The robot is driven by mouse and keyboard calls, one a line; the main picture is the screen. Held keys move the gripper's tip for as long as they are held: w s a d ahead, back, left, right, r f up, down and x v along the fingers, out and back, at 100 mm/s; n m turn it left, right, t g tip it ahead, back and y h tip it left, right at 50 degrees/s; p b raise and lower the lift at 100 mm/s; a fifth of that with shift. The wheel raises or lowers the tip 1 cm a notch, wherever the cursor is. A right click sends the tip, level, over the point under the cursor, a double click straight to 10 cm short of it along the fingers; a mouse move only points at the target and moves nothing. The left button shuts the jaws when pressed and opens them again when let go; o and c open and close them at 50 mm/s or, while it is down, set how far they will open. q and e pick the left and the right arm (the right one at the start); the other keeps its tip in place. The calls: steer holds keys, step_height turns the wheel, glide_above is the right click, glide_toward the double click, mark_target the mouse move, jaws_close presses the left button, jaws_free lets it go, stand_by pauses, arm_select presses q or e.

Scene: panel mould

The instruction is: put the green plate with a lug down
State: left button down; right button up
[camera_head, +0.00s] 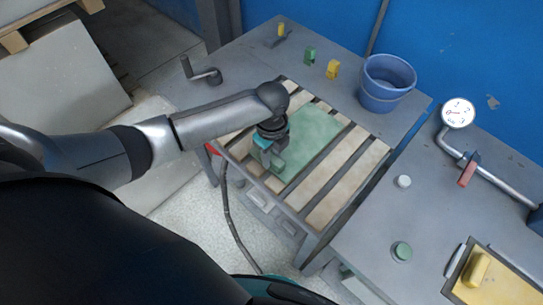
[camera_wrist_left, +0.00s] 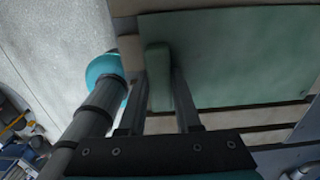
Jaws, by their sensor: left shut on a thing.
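The green plate (camera_head: 312,138) lies flat over the pale slats of the table; whether it rests on them or hangs just above I cannot tell. Its upright green lug (camera_wrist_left: 158,80) stands between my left gripper's fingers in the left wrist view. My left gripper (camera_head: 270,160) points down at the near-left part of the plate and is shut on the lug. The plate (camera_wrist_left: 225,60) also fills the upper right of the left wrist view. My arm and gripper hide part of the plate in the head view. My right gripper is not in view.
The slatted table (camera_head: 345,180) has dark gaps between slats. Behind it stand a blue bucket (camera_head: 386,85), a yellow block (camera_head: 332,69) and a green block (camera_head: 309,55). A crank handle (camera_head: 203,72) is at the left. A gauge (camera_head: 458,113) and pipe stand on the right bench.

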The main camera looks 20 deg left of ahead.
arm_select(q)
steer(key=shift+f, duration=0.1)
steer(key=c, duration=0.6)
jaws_free()
step_height(320, 180, up, 12)
steer(key=p, duration=0.2)
